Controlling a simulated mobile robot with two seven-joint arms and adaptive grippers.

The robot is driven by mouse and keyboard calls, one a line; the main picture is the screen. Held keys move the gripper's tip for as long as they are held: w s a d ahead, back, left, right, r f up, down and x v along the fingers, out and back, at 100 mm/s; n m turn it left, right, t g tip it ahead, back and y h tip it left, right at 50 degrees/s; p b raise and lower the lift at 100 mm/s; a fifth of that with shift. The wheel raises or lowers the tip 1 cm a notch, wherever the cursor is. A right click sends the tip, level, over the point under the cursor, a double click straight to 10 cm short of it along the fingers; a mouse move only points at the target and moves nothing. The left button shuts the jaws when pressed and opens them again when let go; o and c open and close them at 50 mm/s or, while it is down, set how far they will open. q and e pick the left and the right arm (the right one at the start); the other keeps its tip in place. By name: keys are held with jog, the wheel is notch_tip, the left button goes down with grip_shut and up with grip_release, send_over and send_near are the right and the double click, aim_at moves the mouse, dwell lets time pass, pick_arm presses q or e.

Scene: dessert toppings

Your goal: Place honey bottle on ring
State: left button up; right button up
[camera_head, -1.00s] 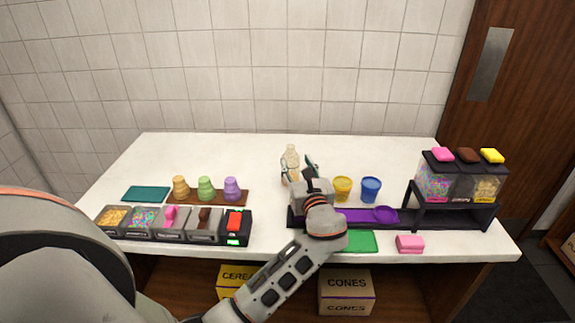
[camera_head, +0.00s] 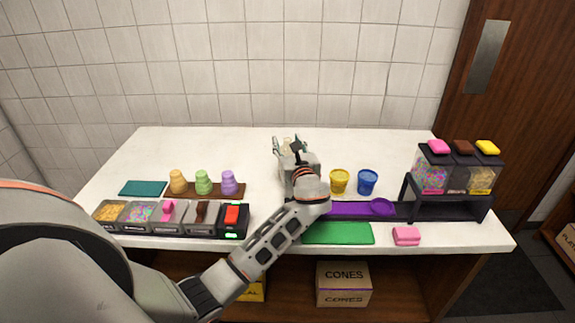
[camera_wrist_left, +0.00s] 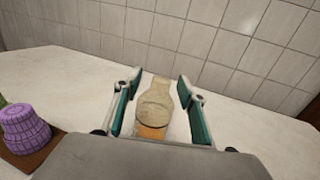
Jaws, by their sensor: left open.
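The honey bottle (camera_wrist_left: 155,105), pale at the top and orange lower down, stands upright on the counter between the teal-padded fingers of my left gripper (camera_wrist_left: 159,79) in the left wrist view. The fingers are open, with a gap visible on the bottle's right side. In the head view my left gripper (camera_head: 289,147) hides most of the bottle. A flat purple ring-like disc (camera_head: 382,206) lies at the right end of a purple strip (camera_head: 345,208) near the counter's front. I cannot tell whether it is the task's ring. My right gripper is out of view.
Yellow (camera_head: 339,181) and blue (camera_head: 367,182) cups stand right of my gripper. A dispenser rack (camera_head: 458,206) is farther right. Topping bins (camera_head: 170,231) and stacked cones (camera_head: 203,183) are at left. A green mat (camera_head: 337,233) and pink block (camera_head: 406,236) lie at the front edge.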

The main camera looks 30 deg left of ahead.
pick_arm(q)
grip_shut()
